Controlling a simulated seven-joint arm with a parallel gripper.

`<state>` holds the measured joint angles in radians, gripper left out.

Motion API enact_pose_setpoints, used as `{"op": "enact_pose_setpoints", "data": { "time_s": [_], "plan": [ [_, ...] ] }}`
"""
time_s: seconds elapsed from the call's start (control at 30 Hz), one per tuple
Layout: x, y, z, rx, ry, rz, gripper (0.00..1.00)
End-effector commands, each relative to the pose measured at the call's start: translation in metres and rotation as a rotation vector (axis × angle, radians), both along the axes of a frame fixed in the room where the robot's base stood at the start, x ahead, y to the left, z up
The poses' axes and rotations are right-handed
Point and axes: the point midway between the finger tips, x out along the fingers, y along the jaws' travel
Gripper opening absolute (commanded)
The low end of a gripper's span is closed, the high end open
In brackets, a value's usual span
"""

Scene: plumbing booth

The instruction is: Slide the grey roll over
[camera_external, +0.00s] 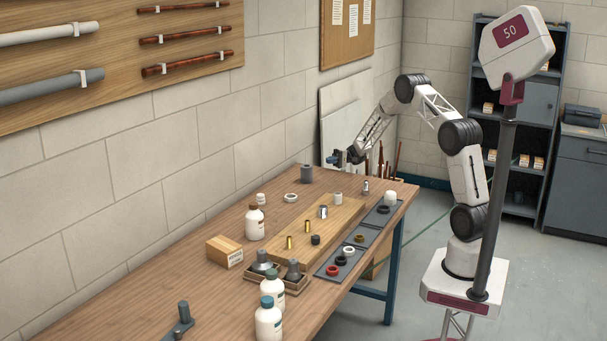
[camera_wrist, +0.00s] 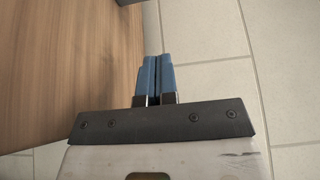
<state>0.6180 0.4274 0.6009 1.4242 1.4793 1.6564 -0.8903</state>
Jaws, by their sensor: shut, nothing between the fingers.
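The grey roll (camera_external: 307,173) stands upright on the wooden table near its wall-side edge, toward the far end. My gripper (camera_external: 333,159) is to the right of the roll and higher in the external view, apart from it in the picture. In the wrist view my blue fingers (camera_wrist: 156,76) are together with nothing between them. A dark grey edge at the top of the wrist view is cut off, and I cannot tell whether it is the roll.
A white ring (camera_external: 292,197) lies near the roll. A wooden board (camera_external: 275,243) with small fittings and grey trays (camera_external: 336,263) with rings fill the table's middle and right. Bottles, including a brown-capped one (camera_external: 255,222), stand nearer. The tiled wall (camera_external: 180,160) borders the table.

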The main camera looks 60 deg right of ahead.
Motion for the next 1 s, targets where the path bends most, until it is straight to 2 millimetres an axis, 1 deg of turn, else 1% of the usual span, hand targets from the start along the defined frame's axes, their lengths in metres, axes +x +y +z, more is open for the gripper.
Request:
{"op": "enact_pose_setpoints", "data": {
  "time_s": [0.1, 0.23, 0.63, 0.87, 1.0],
  "plan": [
    [0.010, -0.007, -0.004, -0.002, 0.004, 0.038, 0.00],
    [0.015, -0.010, -0.006, -0.004, 0.007, 0.060, 0.00],
    [0.016, -0.011, -0.006, -0.005, 0.008, 0.066, 0.00],
    [0.018, -0.005, -0.006, -0.005, 0.008, 0.066, 0.00],
    [0.023, 0.005, -0.006, -0.005, 0.009, 0.067, 0.00]
  ]
}}
